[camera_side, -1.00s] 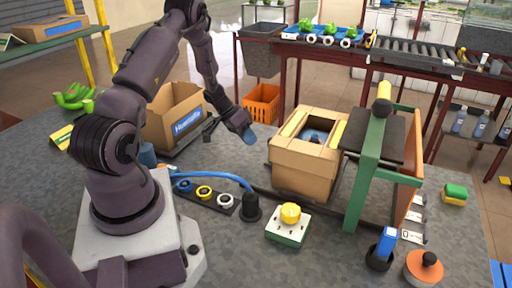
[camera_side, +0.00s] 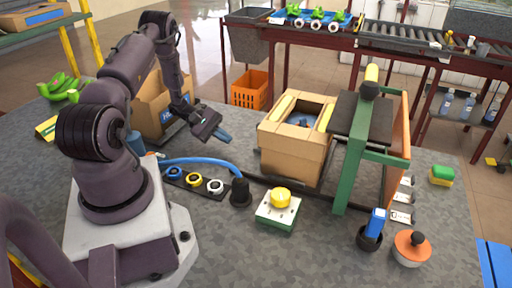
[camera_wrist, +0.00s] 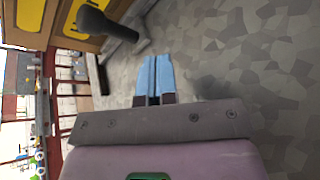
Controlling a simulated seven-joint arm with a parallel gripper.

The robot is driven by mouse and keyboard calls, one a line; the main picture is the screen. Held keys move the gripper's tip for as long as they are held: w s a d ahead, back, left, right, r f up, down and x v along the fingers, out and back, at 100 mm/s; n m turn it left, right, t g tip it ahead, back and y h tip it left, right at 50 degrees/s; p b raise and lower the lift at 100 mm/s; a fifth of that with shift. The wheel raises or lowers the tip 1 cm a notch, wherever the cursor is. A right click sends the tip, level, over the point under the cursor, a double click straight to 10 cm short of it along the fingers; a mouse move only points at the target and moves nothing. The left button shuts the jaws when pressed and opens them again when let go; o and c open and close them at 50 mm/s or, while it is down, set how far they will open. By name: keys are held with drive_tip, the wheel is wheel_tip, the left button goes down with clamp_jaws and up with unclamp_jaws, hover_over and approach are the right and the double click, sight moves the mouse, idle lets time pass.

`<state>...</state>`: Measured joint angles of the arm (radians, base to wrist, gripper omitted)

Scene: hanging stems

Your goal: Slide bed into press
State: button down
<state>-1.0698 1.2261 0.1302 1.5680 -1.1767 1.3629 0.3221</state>
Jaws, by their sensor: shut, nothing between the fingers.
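The press (camera_side: 352,165) is a green frame with a dark plate, a yellow-and-black roller-like top and an orange side panel. A cardboard box (camera_side: 290,150) with yellow strips on its rim and something blue inside stands just left of it. A dark flat strip under the box (camera_side: 262,179) may be the bed; the box hides most of it. My gripper (camera_side: 222,137), with blue fingertips, is left of the box, above the table and apart from it. In the wrist view its fingertips (camera_wrist: 153,75) are together and empty. A dark knob-ended handle (camera_wrist: 105,25) lies beyond them, up and left.
A second open cardboard box (camera_side: 150,115) stands behind my arm. A blue hose (camera_side: 205,161), a row of coloured rings (camera_side: 194,180) and a yellow-button box (camera_side: 280,203) lie in front. A blue-topped stand (camera_side: 374,228) and an orange-topped disc (camera_side: 411,246) stand front right.

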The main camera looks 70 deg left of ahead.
sight(257, 158)
drive_tip(key=n, duration=0.2)
drive_tip(key=shift+w+d+r+n+t+h, duration=0.15)
drive_tip(key=shift+r+n+t+h, duration=0.15)
drive_tip(key=shift+n, duration=0.1)
drive_tip(key=n, duration=0.1)
drive_tip(key=r+n, duration=0.1)
drive_tip(key=n, duration=0.1)
drive_tip(key=shift+w+r+h, duration=0.1)
drive_tip(key=shift+w+h, duration=0.1)
drive_tip(key=shift+h, duration=0.2)
drive_tip(key=shift+w+d+n+t, duration=0.1)
drive_tip(key=shift+d+n+t, duration=0.15)
drive_tip(key=shift+n, duration=0.35)
drive_tip(key=x, duration=0.9)
drive_tip(key=shift+w+d, duration=0.25)
drive_tip(key=shift+w+d, duration=1.35)
